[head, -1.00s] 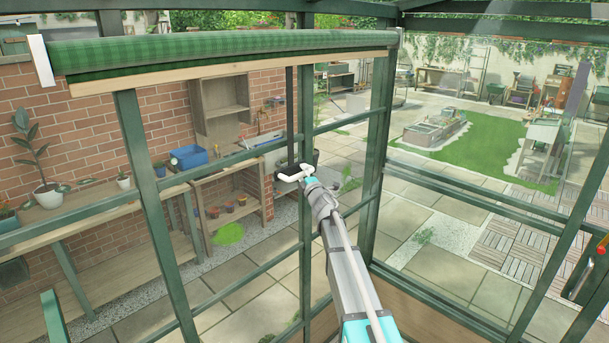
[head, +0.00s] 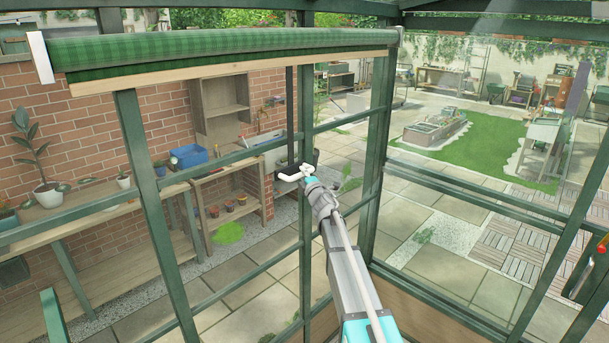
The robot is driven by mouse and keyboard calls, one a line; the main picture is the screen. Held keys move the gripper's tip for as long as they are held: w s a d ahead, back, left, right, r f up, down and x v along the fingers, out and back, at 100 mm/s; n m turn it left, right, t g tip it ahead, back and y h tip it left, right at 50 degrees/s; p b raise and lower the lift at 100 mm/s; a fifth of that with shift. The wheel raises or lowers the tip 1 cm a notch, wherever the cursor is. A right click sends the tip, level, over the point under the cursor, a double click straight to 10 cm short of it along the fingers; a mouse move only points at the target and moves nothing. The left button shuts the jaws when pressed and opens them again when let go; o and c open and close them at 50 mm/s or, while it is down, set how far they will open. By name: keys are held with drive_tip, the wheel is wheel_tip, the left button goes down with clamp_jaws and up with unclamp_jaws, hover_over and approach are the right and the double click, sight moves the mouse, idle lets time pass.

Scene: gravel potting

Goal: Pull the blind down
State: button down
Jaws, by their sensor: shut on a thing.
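The blind is a green checked roll (head: 220,46) across the top of the window frame. A short strip of its fabric shows below the roll, with a pale wooden bar (head: 230,72) along its lower edge. My gripper (head: 293,173), with pale fingers, is shut at the strap's lower end, well below the bar. The exact grip is small and partly hidden by the fingers.
Green window posts (head: 155,215) and rails stand around my arm. Beyond them are a wooden bench (head: 110,214) with potted plants, a shelf unit (head: 222,110) and a blue crate (head: 189,157). A paved yard lies behind, with a raised bed (head: 433,128).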

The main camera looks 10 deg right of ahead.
wheel_tip(320, 180, down, 76)
drive_tip(key=b, duration=7.5)
drive_tip(key=shift+b, duration=0.35)
drive_tip(key=shift+s+a+r, duration=0.1)
drive_tip(key=shift+s, duration=0.05)
drive_tip(key=c, duration=1)
unclamp_jaws()
drive_tip(key=shift+o, duration=1.2)
drive_tip(key=shift+f, duration=0.2)
drive_tip(key=shift+o, duration=1.1)
